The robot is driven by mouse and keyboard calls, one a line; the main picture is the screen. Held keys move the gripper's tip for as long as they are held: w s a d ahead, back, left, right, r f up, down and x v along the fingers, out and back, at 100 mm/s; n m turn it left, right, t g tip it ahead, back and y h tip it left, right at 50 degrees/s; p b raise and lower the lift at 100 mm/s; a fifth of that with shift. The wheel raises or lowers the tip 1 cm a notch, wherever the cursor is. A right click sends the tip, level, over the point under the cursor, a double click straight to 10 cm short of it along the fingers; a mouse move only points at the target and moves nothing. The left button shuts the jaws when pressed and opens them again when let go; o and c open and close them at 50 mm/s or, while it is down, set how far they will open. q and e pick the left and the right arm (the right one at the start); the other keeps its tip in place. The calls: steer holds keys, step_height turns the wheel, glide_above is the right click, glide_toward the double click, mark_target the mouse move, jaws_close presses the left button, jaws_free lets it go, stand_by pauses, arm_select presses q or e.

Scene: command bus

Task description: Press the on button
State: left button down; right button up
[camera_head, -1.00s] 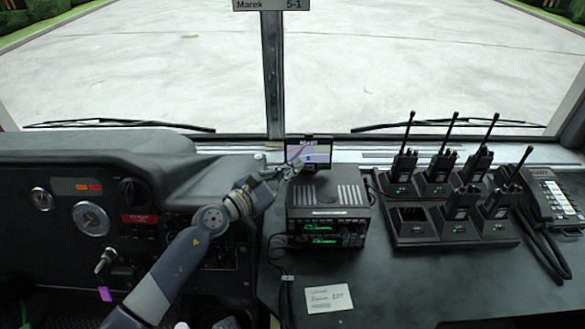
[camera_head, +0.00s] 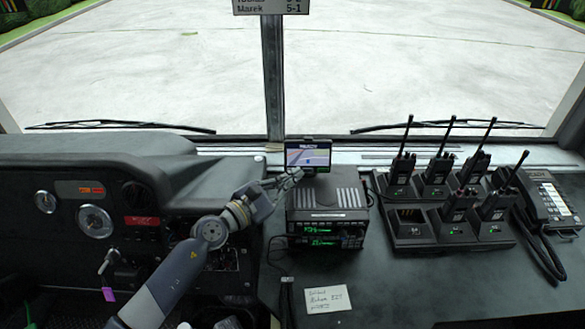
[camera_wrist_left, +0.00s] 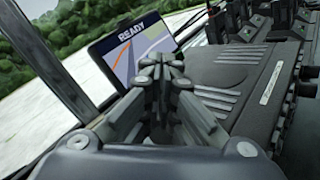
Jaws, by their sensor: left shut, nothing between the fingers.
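A small screen unit (camera_head: 308,155) reading "READY" over a map stands behind a black ribbed radio box (camera_head: 335,196). In the left wrist view the same screen (camera_wrist_left: 125,45) is tilted, just beyond the fingertips. The radio box's front has green lit displays (camera_head: 322,242) and small controls. I cannot make out which control is the on button. My left gripper (camera_head: 293,176) is shut and empty, over the box's left rear edge, just below and left of the screen. In the left wrist view its fingertips (camera_wrist_left: 160,66) overlap the screen's lower right edge; contact cannot be told.
Several handheld radios stand in a charger (camera_head: 440,225) to the right, beside a desk phone (camera_head: 550,203). A paper note (camera_head: 328,298) lies in front. The dashboard with gauges (camera_head: 95,221) is at left. The windshield and its centre post (camera_head: 272,75) are behind.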

arm_select(q)
steer(key=s+p, duration=0.1)
steer(key=s+r, duration=0.1)
steer(key=s, duration=0.1)
steer(key=shift+p, duration=0.4)
steer(key=shift+s+r, duration=0.1)
steer(key=shift+s, duration=0.4)
